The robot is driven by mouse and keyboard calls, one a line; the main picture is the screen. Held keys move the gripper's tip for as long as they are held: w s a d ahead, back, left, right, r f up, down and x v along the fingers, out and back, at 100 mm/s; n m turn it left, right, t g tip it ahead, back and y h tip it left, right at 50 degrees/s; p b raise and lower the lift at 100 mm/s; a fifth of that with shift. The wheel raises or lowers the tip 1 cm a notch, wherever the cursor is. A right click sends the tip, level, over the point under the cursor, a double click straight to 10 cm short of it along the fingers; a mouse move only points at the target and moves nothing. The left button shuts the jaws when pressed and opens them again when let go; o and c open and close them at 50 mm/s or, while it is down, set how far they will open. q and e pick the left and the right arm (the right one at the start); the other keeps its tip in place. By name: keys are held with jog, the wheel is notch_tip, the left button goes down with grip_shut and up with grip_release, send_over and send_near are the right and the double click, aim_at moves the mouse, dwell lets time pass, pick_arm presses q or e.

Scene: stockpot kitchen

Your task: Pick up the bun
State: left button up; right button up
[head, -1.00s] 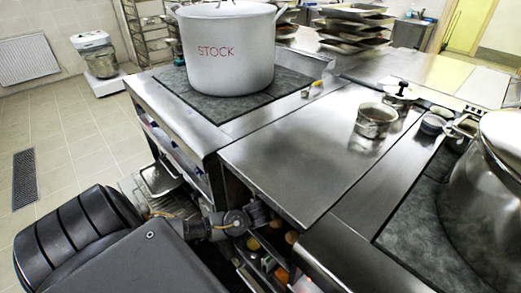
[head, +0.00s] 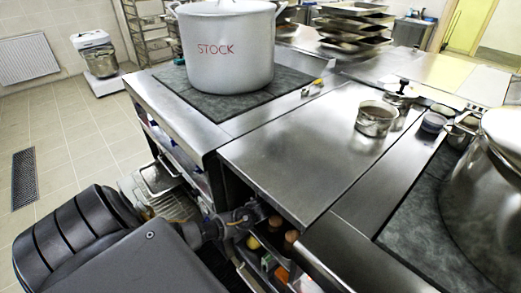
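I cannot make out a bun for certain. Small rounded brown items (head: 291,238) and a yellow one (head: 252,242) sit on a shelf under the counter, partly hidden by the counter edge and by my arm. My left arm comes in from the lower left, and its dark wrist reaches the shelf opening below the counter's front edge. The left gripper's fingers are hidden there, so I cannot see whether they hold anything. My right gripper is not in view.
The steel counter (head: 300,155) overhangs the shelf and is mostly clear on top. A large STOCK pot (head: 228,60) stands on the far hob. A small pan (head: 375,119) and another big pot (head: 492,205) are to the right. Tiled floor (head: 75,150) lies open at left.

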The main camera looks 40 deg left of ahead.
pick_arm(q)
jog(key=shift+c, duration=0.3)
jog(key=c, duration=1)
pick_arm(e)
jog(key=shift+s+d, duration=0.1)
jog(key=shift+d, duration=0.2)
